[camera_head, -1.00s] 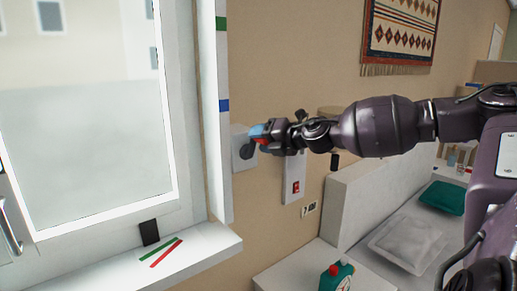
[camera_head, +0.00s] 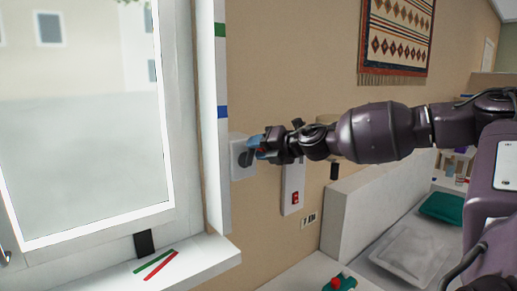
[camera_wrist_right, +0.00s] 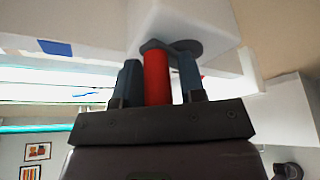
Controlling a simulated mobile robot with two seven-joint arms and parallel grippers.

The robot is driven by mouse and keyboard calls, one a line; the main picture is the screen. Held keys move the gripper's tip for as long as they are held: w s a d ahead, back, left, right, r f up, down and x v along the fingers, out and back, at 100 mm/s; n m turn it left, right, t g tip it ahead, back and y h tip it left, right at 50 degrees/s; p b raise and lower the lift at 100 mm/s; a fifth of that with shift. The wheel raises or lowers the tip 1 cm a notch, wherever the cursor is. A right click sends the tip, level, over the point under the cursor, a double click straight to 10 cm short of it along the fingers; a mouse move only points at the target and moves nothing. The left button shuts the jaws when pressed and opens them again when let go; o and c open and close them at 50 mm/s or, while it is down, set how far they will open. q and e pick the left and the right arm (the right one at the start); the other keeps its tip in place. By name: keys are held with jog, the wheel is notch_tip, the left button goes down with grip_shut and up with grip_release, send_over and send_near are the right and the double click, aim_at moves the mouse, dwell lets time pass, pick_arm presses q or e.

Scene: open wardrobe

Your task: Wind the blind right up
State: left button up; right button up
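A white winder box (camera_head: 241,172) is fixed to the wall just right of the window frame. Its dark crank arm (camera_head: 244,159) also shows in the right wrist view (camera_wrist_right: 185,46). My right gripper (camera_head: 258,148) is at the crank. In the right wrist view its two blue-grey fingers (camera_wrist_right: 158,80) are on either side of the crank's red handle (camera_wrist_right: 157,76) and look shut on it. The window (camera_head: 80,130) is at the left of the head view. I cannot make out the blind clearly there. My left gripper is not in view.
The window's side strip has a green mark (camera_head: 220,30) and a blue mark (camera_head: 223,112). A green and a red strip lie on the sill (camera_head: 205,258). A patterned hanging (camera_head: 396,40) is higher up.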

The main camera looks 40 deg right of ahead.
jog(key=shift+s+r, duration=0.1)
jog(key=shift+c, duration=1.4)
jog(key=b, duration=0.3)
jog(key=shift+a+f+n+h, duration=0.2)
jog(key=shift+f+n+h, duration=0.1)
jog(key=shift+n, duration=0.1)
jog(key=shift+a+b, duration=0.15)
jog(key=shift+b, duration=0.2)
jog(key=shift+a+r+n+g+h+b, duration=0.3)
jog(key=shift+a+n+g+h+b, duration=0.15)
jog(key=shift+n+b, duration=0.45)
